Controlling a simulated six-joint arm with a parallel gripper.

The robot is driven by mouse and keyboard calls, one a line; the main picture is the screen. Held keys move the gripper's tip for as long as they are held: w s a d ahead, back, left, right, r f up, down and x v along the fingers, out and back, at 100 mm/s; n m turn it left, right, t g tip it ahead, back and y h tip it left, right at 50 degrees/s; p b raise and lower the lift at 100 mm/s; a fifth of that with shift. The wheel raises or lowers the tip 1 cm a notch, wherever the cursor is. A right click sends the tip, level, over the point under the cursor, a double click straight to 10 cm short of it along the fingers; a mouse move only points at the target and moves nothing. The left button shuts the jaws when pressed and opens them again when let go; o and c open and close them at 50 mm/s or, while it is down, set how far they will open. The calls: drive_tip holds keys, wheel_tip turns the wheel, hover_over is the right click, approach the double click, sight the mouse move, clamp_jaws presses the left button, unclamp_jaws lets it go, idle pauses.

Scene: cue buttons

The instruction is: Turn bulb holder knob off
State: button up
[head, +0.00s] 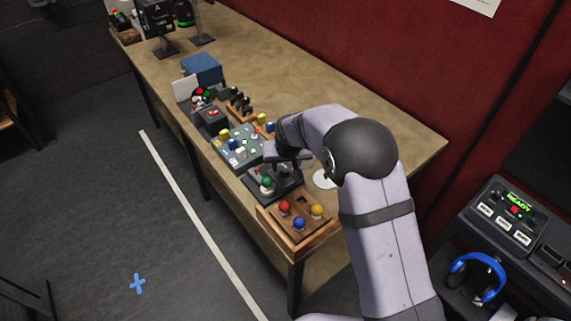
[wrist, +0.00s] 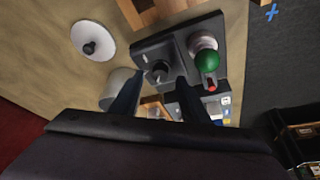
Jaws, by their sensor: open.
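The bulb holder (head: 258,196) is a dark, flat box near the front of the bench. A green bulb (head: 267,183) stands on it. In the wrist view the holder (wrist: 177,42) shows the green bulb (wrist: 207,61) on the right, with a red part below it. A black round knob (wrist: 160,70) sits to the left of the bulb. My gripper (wrist: 160,82) is open, its two dark fingers on either side of the knob in this view. I cannot tell whether they touch it. In the head view my gripper (head: 287,160) is over the holder and partly hides it.
A wooden tray (head: 300,246) with red, blue and yellow balls is in front of the holder. A grey button panel (head: 237,147) is behind it. A white disc (head: 324,180) lies to the right, also in the wrist view (wrist: 93,40).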

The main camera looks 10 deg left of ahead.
drive_tip(key=shift+x, duration=1.05)
clamp_jaws()
drive_tip(key=shift+r+p, duration=0.1)
drive_tip(key=shift+p, duration=0.25)
drive_tip(key=shift+d+n, duration=0.1)
drive_tip(key=shift+n, duration=0.2)
drive_tip(key=shift+p, duration=0.3)
drive_tip(key=shift+n+y, duration=0.5)
drive_tip(key=shift+n, duration=0.7)
